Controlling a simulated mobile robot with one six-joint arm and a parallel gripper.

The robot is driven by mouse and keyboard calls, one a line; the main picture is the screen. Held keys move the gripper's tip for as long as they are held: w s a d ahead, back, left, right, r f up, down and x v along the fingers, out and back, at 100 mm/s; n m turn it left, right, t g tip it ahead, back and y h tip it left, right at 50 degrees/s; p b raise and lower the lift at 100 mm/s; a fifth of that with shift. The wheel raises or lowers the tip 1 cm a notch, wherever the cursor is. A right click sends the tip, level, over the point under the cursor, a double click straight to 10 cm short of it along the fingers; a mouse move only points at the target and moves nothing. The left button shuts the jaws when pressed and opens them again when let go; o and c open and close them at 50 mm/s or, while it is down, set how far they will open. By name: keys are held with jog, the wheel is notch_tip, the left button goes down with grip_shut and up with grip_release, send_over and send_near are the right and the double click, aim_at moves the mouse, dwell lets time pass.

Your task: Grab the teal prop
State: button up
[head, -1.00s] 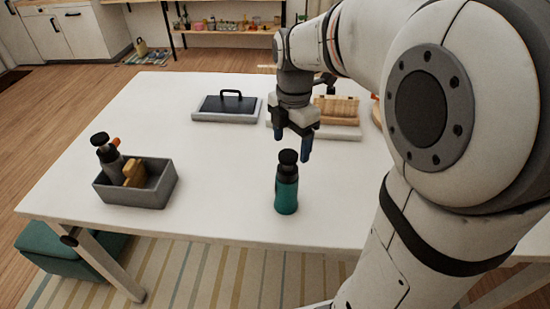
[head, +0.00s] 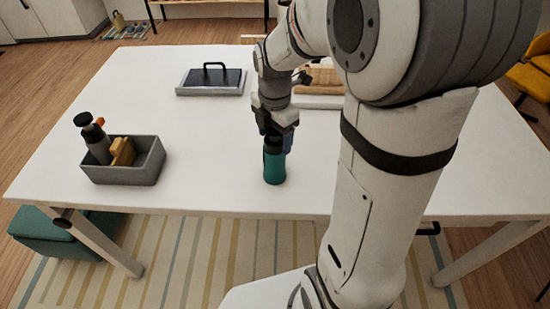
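The teal prop is a teal bottle (head: 273,168) with a dark top, standing upright on the white table (head: 215,185) near its front edge. My gripper (head: 274,143) points down at the top of the bottle. Its fingers are around or beside the dark cap, which is mostly hidden by them. I cannot tell whether the fingers touch the bottle or have closed on it.
A grey bin (head: 140,172) with a dark bottle and a yellow item stands on the left of the table. A grey tray with a dark handled lid (head: 211,80) is at the back. A wooden item (head: 318,77) sits behind my arm. The table between them is clear.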

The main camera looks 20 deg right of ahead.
grip_shut()
dwell(0.6)
